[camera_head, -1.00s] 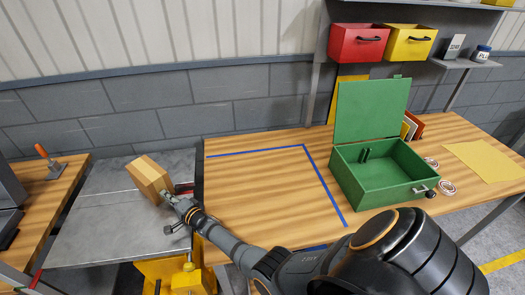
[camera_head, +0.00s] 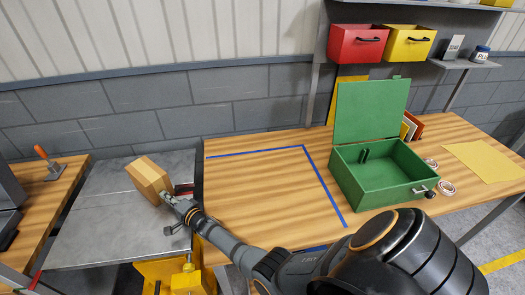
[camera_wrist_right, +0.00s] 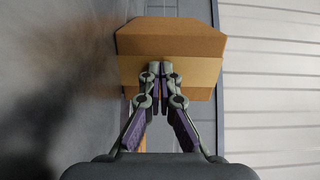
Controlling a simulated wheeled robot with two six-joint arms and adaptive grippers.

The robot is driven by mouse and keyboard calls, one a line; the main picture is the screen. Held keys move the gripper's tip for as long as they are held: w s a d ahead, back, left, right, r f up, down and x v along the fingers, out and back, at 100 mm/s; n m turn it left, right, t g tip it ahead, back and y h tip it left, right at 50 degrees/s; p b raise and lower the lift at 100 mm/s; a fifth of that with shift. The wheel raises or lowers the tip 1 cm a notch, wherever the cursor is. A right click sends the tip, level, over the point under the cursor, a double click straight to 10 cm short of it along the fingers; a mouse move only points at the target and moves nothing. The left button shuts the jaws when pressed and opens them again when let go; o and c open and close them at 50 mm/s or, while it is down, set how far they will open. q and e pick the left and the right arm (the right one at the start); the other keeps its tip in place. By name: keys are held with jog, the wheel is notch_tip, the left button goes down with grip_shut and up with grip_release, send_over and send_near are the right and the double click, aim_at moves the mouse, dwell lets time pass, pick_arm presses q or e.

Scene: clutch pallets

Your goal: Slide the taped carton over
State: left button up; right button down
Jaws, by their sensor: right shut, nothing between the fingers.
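The taped carton (camera_head: 148,178), a brown box with a paler band, is on the grey metal surface (camera_head: 88,228) left of the wooden table. In the right wrist view the carton (camera_wrist_right: 170,42) is straight ahead of the fingers. My right gripper (camera_head: 167,197) is at the carton's near right side, its fingers shut and empty. In the wrist view the fingertips (camera_wrist_right: 160,68) overlap the carton's lower face; they look against it or very close, and I cannot tell which. My left gripper is not in view.
The wooden table (camera_head: 250,185) has a blue tape outline (camera_head: 325,185) around a bare area. An open green box (camera_head: 375,190) stands right of the tape. Yellow equipment (camera_head: 160,272) is below my arm.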

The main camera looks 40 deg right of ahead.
jog(key=shift+s+d+f, duration=0.1)
jog(key=shift+s, duration=0.45)
jog(key=v, duration=1.1)
